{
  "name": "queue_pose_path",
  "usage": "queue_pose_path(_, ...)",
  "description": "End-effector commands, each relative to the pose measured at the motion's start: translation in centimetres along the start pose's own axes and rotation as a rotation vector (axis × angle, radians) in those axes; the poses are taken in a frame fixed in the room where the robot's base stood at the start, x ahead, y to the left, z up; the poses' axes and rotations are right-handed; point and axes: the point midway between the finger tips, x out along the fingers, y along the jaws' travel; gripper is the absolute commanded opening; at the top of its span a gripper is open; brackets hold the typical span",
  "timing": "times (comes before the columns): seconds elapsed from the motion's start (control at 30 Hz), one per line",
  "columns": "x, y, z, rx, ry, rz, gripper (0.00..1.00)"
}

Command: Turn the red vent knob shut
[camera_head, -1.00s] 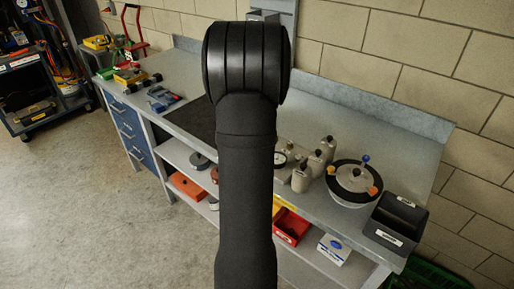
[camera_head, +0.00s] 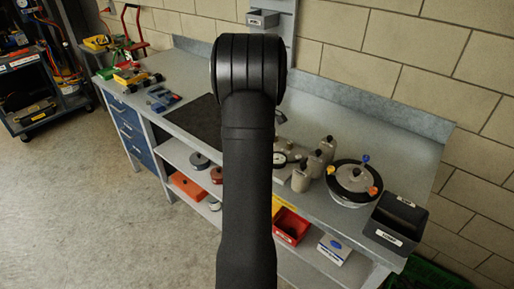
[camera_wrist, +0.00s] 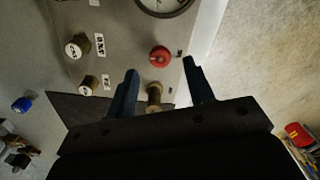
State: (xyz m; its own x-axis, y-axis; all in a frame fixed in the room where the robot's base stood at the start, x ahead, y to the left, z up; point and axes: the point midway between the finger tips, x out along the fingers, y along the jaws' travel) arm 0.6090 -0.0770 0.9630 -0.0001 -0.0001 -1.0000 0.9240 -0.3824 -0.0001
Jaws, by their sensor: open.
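The red vent knob (camera_wrist: 160,56) shows in the wrist view on a light grey panel, just past my fingertips and roughly midway between them. My gripper (camera_wrist: 160,68) is open, one dark finger on each side, and nothing is held. I cannot tell how far the fingertips stand from the panel in depth. A brass fitting (camera_wrist: 154,95) shows between the fingers, below the knob in the picture. In the head view my arm hides the knob and most of the gripper.
A round gauge (camera_wrist: 163,4) lies beyond the knob. Two labelled knobs (camera_wrist: 76,47) sit to its left on the panel. In the head view, grey bottles (camera_head: 302,178), a lidded pot (camera_head: 354,180) and a black bin (camera_head: 396,222) stand on the bench right of my arm.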

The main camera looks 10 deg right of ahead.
Motion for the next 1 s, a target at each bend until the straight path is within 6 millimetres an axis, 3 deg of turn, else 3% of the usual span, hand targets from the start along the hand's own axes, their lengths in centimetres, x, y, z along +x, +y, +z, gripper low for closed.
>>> queue_pose_path(0.23, 3.3, 0.0, 0.0, 0.000, 0.000, -0.001, 0.48)
queue_pose_path(0.6, 3.9, 0.0, 0.0, 0.000, 0.000, 0.001, 0.48)
queue_pose_path(0.63, 3.9, 0.0, 0.0, 0.000, 0.000, 0.001, 0.47)
queue_pose_path(0.83, 3.9, 0.0, 0.0, 0.000, 0.000, 0.001, 0.07)
queue_pose_path(1.0, 3.9, 0.0, 0.0, 0.003, 0.000, 0.001, 0.04)
